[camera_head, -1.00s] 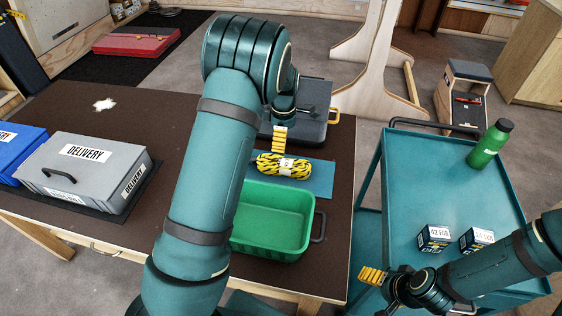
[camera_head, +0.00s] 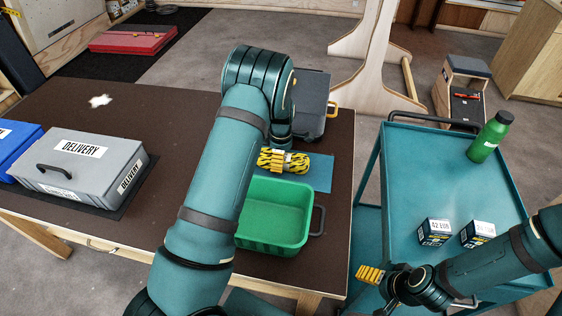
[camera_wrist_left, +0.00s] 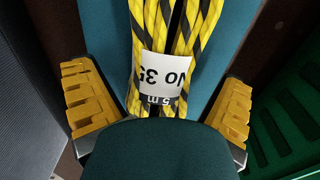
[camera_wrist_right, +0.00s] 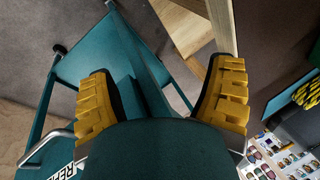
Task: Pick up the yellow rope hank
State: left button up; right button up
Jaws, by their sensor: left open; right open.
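The yellow rope hank (camera_head: 298,163) has black stripes and a white paper band, and lies on a blue mat (camera_head: 320,177) on the brown table. In the left wrist view the hank (camera_wrist_left: 165,45) fills the middle, its band reading "No 35" and "5 m". My left gripper (camera_head: 277,160) is over the hank; in its wrist view the yellow fingers (camera_wrist_left: 160,103) stand open on either side of it, apart from the rope. My right gripper (camera_head: 370,274) is open and empty beside the teal cart, low at the right; its fingers also show in its wrist view (camera_wrist_right: 162,98).
A green bin (camera_head: 272,215) stands just in front of the mat. A grey case (camera_head: 312,100) lies behind it. A grey delivery box (camera_head: 84,165) and a blue box (camera_head: 18,150) are at the left. The teal cart (camera_head: 440,175) carries a green bottle (camera_head: 490,138) and two small boxes.

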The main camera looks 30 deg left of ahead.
pick_arm(q)
jog(key=shift+f, duration=0.6)
jog(key=c, duration=1.4)
jog(key=shift+r, duration=0.1)
jog(key=shift+c, duration=0.2)
